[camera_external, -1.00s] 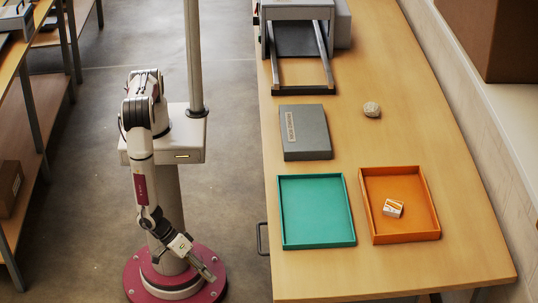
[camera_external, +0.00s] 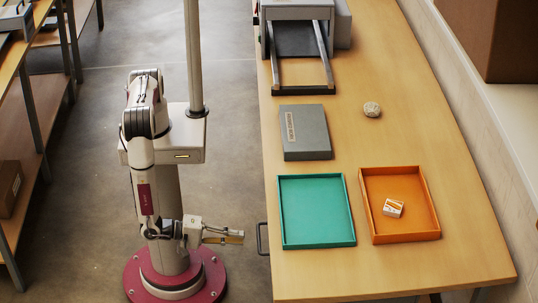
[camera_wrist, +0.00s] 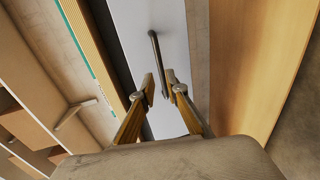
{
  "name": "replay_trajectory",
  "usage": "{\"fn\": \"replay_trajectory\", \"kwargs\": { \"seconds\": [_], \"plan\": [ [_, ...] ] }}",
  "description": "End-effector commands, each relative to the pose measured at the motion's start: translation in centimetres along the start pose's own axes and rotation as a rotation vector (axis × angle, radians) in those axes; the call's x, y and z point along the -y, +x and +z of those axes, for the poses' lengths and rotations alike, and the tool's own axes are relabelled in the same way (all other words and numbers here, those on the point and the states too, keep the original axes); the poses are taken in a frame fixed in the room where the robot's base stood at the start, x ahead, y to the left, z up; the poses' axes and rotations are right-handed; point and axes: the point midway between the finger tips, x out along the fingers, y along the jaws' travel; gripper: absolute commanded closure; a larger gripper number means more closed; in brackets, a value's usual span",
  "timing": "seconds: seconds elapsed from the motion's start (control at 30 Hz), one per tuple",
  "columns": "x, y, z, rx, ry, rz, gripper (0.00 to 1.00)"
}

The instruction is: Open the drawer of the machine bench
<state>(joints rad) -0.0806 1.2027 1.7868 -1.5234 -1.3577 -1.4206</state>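The drawer handle (camera_external: 262,240) is a dark bar on the bench's left side, below the green tray. In the wrist view the handle (camera_wrist: 156,52) stands out from a pale grey drawer front (camera_wrist: 183,45). The drawer looks shut, though its edges are hard to see. My gripper (camera_external: 241,237) points right at the handle, a short gap to its left in the outside view. In the wrist view my gripper (camera_wrist: 159,82) has its two fingers apart, with the handle's lower end showing between the tips. I cannot tell if they touch it.
On the bench top (camera_external: 378,275) are a green tray (camera_external: 318,245), an orange tray (camera_external: 407,238) holding a small white box (camera_external: 393,208), a grey case (camera_external: 305,132), a pale round lump (camera_external: 372,109) and the laminator (camera_external: 297,12).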

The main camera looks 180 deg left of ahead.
Motion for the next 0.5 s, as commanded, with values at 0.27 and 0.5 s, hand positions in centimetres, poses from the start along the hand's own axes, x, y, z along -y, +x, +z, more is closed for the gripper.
{"fn": "replay_trajectory", "kwargs": {
  "seconds": [0.27,0.5],
  "plan": [
    [0.0,0.1,0.0,0.001,0.002,-0.002,0.86],
    [0.0,1.2,0.0,-0.001,0.002,-0.002,0.86]
  ]
}}
